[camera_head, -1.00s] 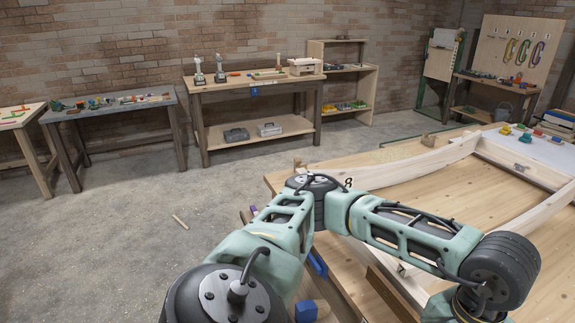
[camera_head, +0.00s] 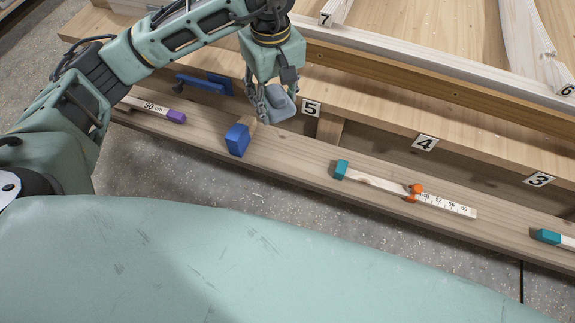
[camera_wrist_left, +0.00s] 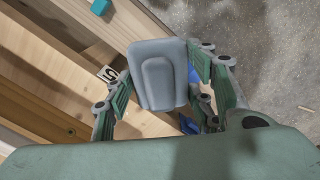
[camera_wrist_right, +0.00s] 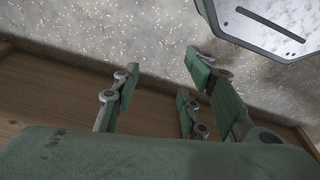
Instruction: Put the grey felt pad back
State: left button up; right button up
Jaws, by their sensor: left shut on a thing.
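The grey felt pad (camera_head: 278,104) is a rounded grey block with a raised middle, and it also shows in the left wrist view (camera_wrist_left: 158,75). My left gripper (camera_head: 268,106) is shut on it, with fingers on both sides, above the bench's front ledge (camera_head: 300,150) near the label 5 (camera_head: 310,108). I cannot tell whether the pad touches the ledge. My right gripper (camera_wrist_right: 160,95) is open and empty, with its fingers apart, in the right wrist view only.
A blue block (camera_head: 237,139) is just left of the pad. A purple-ended stick marked 50 cm (camera_head: 150,106), a teal-ended stick (camera_head: 375,181) with an orange clip (camera_head: 414,189) and another teal-ended piece (camera_head: 548,237) lie along the ledge. A wooden frame (camera_head: 430,62) lies behind.

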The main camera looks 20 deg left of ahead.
pick_arm(q)
jog(key=w+d+f+n+b, duration=0.1)
jog(key=w+f+n+b, duration=0.25)
jog(key=f+b, duration=0.65)
jog(key=n+b, duration=0.4)
jog(key=n, duration=0.1)
send_over(289, 157)
notch_tip(289, 157, down, 10)
notch_tip(289, 157, down, 6)
jog(key=shift+f+b, duration=0.1)
jog(key=shift+b, duration=0.4)
notch_tip(289, 157, down, 4)
jog(key=shift+r+b, duration=0.25)
jog(key=shift+b, duration=0.15)
pick_arm(e)
jog(key=w+r+t, duration=0.3)
jog(key=w+r, duration=0.2)
jog(key=r, duration=0.3)
jog(key=shift+a+r, duration=0.15)
jog(key=shift+a, duration=0.25)
pick_arm(q)
jog(key=shift+f, duration=0.1)
pick_arm(e)
jog(key=shift+w, duration=0.15)
